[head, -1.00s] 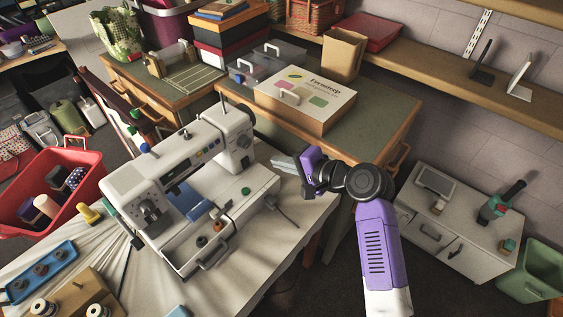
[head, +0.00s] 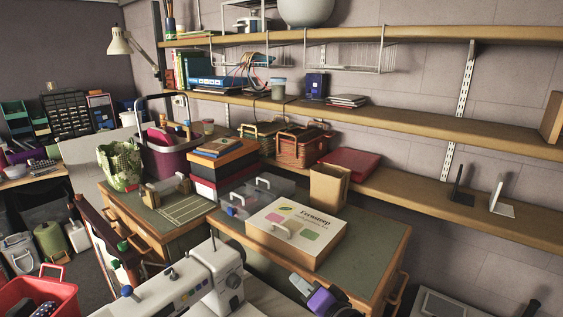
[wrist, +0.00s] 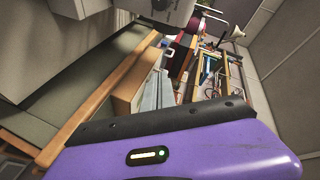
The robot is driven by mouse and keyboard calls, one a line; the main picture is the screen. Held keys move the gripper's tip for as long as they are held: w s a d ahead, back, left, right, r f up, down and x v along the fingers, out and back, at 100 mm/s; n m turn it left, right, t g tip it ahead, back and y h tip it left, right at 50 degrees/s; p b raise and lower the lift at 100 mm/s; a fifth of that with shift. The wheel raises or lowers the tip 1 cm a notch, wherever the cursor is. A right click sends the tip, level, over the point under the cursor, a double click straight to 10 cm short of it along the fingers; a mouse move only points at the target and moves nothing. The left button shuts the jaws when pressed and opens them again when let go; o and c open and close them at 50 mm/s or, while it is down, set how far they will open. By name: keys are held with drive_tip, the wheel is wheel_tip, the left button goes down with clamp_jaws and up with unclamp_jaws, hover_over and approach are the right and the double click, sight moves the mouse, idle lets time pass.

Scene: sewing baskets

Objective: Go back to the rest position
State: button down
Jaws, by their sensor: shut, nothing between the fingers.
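In the head view only the purple and dark end of my arm shows at the bottom edge, right of the middle, in front of the worktable and right of the white sewing machine (head: 178,298). The rest of my arm is out of the head view.
Long wooden shelves (head: 410,124) run along the wall behind. A red basket (head: 45,292) is at lower left.

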drive_tip(key=s+d+f+n+t+h, duration=0.1)
drive_tip(key=s+d+f+t+h, duration=0.25)
drive_tip(key=s+d, duration=0.5)
drive_tip(key=s+d+r+n+g+h, duration=0.1)
drive_tip(key=s+d+n+h, duration=0.1)
drive_tip(key=s, duration=1.8)
drive_tip(key=s+d+r+n+g+h, duration=0.1)
drive_tip(key=s+d, duration=0.4)
drive_tip(key=s, duration=1.5)
drive_tip(key=shift+r+n+h, duration=0.35)
drive_tip(key=shift+n+h, duration=0.2)
drive_tip(key=shift+n, duration=0.55)
